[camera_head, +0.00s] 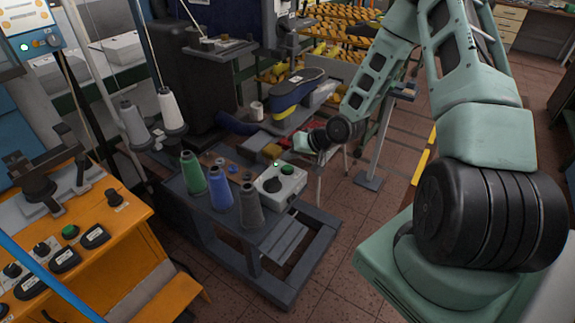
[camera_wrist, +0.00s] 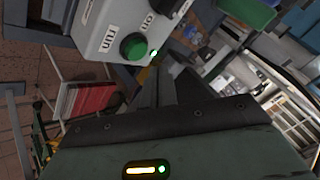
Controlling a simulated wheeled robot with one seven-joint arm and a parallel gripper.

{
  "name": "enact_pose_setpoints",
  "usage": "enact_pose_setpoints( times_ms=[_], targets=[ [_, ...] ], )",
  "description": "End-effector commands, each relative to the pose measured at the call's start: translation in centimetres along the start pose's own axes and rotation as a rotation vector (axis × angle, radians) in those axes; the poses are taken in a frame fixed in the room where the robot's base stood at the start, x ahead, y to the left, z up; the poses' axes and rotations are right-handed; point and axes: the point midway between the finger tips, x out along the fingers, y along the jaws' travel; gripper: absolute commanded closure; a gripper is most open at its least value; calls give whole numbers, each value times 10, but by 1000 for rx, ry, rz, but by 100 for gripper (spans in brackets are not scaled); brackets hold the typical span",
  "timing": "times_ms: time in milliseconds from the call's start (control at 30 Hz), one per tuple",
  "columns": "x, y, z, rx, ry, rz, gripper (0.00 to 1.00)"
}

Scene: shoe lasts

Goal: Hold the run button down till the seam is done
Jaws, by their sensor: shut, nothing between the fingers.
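A pale grey control box (camera_head: 283,187) stands on a dark low bench, with a black knob and a green button (camera_head: 287,169) on its top. In the wrist view the green button (camera_wrist: 133,47) sits beside the word "run", and a small lit green lamp (camera_wrist: 154,53) is near it. My gripper (camera_head: 301,143) is at the far side of the box in the head view. In the wrist view my gripper (camera_wrist: 168,68) is shut and empty, its tips close beside the button and lamp. They look apart from the button; contact cannot be made out.
Green (camera_head: 193,174), blue (camera_head: 220,194) and grey (camera_head: 250,206) thread cones stand left of the box. A blue and yellow shoe last (camera_head: 297,93) is behind. An orange machine (camera_head: 120,235) with its own buttons is at the left. Tiled floor (camera_head: 365,225) is free at the right.

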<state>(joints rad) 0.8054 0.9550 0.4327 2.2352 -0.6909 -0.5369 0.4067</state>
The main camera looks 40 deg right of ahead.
Motion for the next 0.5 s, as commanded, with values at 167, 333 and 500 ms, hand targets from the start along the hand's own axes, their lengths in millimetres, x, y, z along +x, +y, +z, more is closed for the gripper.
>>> enact_pose_setpoints(
  times_ms=[167, 333, 500],
  targets=[
    [-16, -11, -12, 0, 0, 0, 100],
    [-26, -18, -18, 1, 0, 0, 100],
    [-26, -18, -18, 1, -1, 0, 100]
  ],
)
